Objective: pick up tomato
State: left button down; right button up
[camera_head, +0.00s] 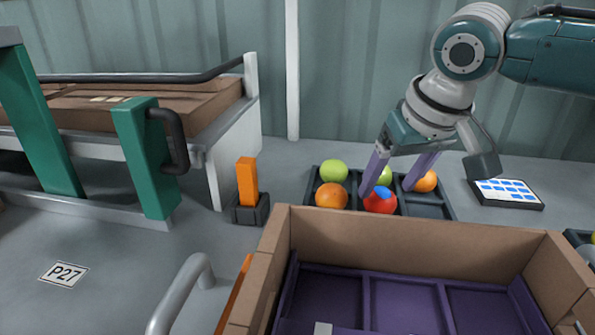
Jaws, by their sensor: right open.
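A red tomato (380,201) sits in the front row of a dark tray (432,204), with a blue patch on its top. My right gripper (392,189) reaches down from the upper right with its two purple fingers apart. One finger is at the tomato's upper left edge and the other is above and to its right; I cannot tell whether either touches it. The gripper holds nothing that I can see. My left gripper is not in view.
The tray also holds green fruits (334,171) and orange ones (332,196). A cardboard box (420,232) with a purple divided insert stands in front. A tablet (507,191) lies at right. An orange post (247,182) and green-framed conveyor (146,160) stand left.

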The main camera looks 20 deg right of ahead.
jog(key=x, duration=0.2)
jog(key=shift+w+f+b, duration=0.1)
jog(key=shift+f+b, duration=0.2)
jog(key=shift+f, duration=0.05)
jog(key=c, duration=0.7)
jog(key=shift+o, duration=0.2)
jog(key=shift+r, duration=0.15)
